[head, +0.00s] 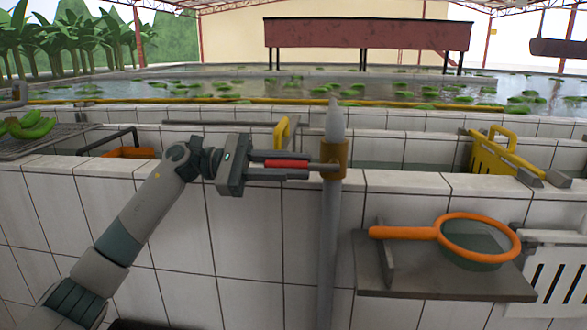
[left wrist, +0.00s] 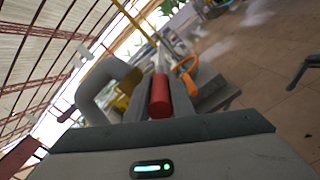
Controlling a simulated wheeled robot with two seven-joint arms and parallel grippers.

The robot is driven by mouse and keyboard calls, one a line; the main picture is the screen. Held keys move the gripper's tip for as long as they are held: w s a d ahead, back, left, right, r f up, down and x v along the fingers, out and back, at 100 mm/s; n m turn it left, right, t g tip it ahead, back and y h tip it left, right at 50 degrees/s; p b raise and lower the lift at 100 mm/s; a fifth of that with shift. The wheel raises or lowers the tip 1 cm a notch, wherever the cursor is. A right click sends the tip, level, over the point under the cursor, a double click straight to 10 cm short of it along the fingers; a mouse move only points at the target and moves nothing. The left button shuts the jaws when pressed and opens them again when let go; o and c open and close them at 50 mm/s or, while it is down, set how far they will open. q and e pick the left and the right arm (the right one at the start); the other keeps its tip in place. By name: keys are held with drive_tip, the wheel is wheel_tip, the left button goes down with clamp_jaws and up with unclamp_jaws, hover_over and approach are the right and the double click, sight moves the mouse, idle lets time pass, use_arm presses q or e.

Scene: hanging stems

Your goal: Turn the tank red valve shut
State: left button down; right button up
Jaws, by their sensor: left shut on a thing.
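The red valve handle (head: 285,163) reaches left from a brass valve body (head: 333,160) on an upright grey pipe (head: 330,240) in front of the tiled tank wall. The handle lies about level, across the pipe. My left gripper (head: 300,165) comes in from the left, its two fingers above and below the handle, shut on it. In the left wrist view the red handle (left wrist: 160,97) shows between the fingers, and the grey pipe bends over beside it (left wrist: 108,82). The fingers hide part of the handle. My right gripper is not in view.
An orange-rimmed net (head: 478,240) lies on a grey shelf (head: 430,283) right of the pipe. Water with floating leaves is behind.

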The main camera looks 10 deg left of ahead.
use_arm(q)
drive_tip(key=shift+f, duration=0.1)
drive_tip(key=c, duration=1.8)
unclamp_jaws()
drive_tip(key=shift+c, duration=0.2)
drive_tip(key=shift+a, duration=0.1)
drive_tip(key=a, duration=1.7)
drive_tip(key=shift+a+f, duration=0.15)
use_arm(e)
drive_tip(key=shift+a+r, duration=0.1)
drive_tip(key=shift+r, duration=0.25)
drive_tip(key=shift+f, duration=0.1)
